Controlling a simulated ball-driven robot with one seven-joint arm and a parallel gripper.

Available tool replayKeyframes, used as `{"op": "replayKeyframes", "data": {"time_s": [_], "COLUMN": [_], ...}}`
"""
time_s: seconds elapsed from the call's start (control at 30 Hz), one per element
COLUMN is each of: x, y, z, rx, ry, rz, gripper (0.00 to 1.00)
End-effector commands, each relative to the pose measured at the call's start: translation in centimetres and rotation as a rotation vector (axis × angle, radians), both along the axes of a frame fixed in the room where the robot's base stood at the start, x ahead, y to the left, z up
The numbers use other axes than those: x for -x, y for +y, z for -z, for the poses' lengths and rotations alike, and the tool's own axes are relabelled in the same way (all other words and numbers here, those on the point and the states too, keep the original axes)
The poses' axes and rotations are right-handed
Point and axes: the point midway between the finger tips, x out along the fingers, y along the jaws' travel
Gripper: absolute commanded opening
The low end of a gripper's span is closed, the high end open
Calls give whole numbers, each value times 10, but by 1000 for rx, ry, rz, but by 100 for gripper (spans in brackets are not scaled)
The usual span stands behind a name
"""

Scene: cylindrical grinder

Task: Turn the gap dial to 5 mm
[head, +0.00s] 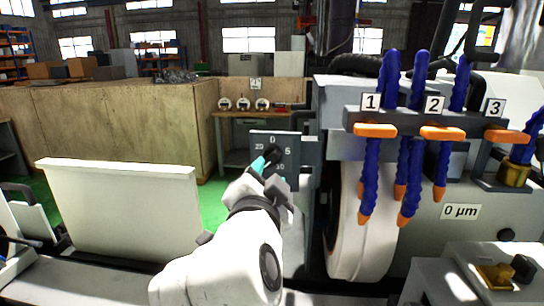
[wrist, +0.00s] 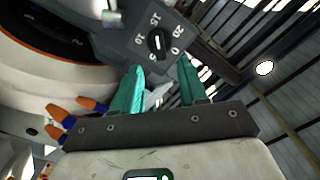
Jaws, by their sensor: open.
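The gap dial is a black knob (head: 273,154) on a grey plate (head: 287,142) with numbers around it, including 0 and 5, in the middle of the head view. In the wrist view the knob (wrist: 157,42) shows above the fingertips with a white mark on its face; I cannot tell for sure which number it points to. My gripper (head: 259,165) has teal fingers and is at the lower left of the knob in the head view. In the wrist view my gripper (wrist: 162,71) is open and empty, its fingers apart, with the knob beyond them.
Blue coolant hoses (head: 369,180) with orange fittings hang right of the dial, in front of a pale grinding wheel (head: 347,240). A 0 µm sign (head: 460,212) is on the machine. A white panel (head: 122,210) stands at left. A wooden partition (head: 110,125) is behind.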

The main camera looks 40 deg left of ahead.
Motion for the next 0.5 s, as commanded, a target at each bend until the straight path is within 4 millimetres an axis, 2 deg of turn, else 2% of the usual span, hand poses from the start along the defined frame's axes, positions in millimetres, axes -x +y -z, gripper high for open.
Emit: {"op": "replayKeyframes", "data": {"time_s": [0.1,0.3,0.5], "x": [-19,-43,-57], "y": [10,25,34], "z": [-3,-2,-1], "rx": [2,2,1], "ry": [1,1,0], "rz": [1,2,1], "gripper": [43,43,43]}}
